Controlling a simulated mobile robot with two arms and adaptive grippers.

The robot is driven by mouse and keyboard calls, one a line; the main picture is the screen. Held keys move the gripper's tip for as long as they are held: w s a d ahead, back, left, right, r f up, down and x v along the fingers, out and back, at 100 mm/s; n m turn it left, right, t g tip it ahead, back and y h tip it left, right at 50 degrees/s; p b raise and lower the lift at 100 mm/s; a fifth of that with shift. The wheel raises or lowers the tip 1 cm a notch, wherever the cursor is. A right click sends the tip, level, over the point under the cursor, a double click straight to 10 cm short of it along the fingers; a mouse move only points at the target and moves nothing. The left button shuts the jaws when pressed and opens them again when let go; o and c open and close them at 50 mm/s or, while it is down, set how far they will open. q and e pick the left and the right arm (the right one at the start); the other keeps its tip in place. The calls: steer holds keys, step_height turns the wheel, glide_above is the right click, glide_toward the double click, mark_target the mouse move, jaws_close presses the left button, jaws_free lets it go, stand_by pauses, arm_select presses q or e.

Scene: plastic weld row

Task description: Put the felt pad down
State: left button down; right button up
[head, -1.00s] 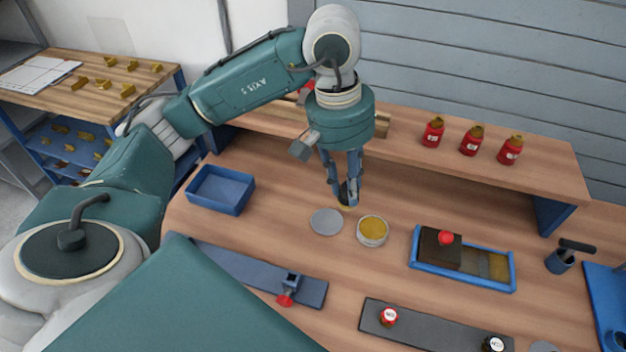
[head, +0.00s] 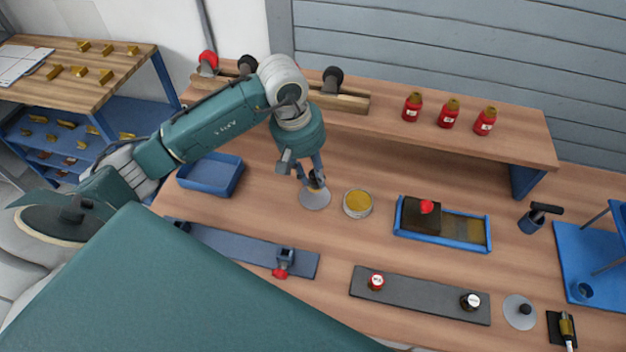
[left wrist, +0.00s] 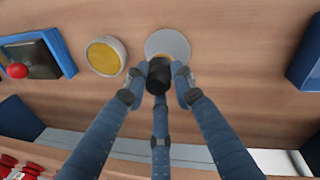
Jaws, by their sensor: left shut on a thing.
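The felt pad (head: 316,184) shows as a small dark piece between the fingertips of my left gripper (head: 313,179). In the left wrist view its black round knob (left wrist: 158,78) sits between the fingers, with a yellowish edge just beyond it. My left gripper is shut on it. A flat grey disc (head: 315,199) lies on the bench under the pad, and it also shows in the left wrist view (left wrist: 170,42). I cannot tell whether the pad touches the disc. My right gripper is not in view.
A round tin with yellow contents (head: 357,203) stands right beside the disc. A blue tray (head: 211,175) is to the left. A blue-framed tray with a dark block (head: 420,216) is to the right. A raised shelf (head: 390,128) runs behind.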

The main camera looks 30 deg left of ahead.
mark_target(313, 184)
arm_select(q)
steer(key=shift+f, duration=0.65)
step_height(313, 184, down, 3)
steer(key=shift+r+p, duration=0.1)
steer(key=shift+p, duration=0.25)
steer(key=shift+f+b, duration=0.25)
steer(key=shift+b, duration=0.05)
steer(key=c, duration=1.5)
jaws_free()
steer(key=shift+o, duration=0.2)
steer(key=shift+r, duration=0.1)
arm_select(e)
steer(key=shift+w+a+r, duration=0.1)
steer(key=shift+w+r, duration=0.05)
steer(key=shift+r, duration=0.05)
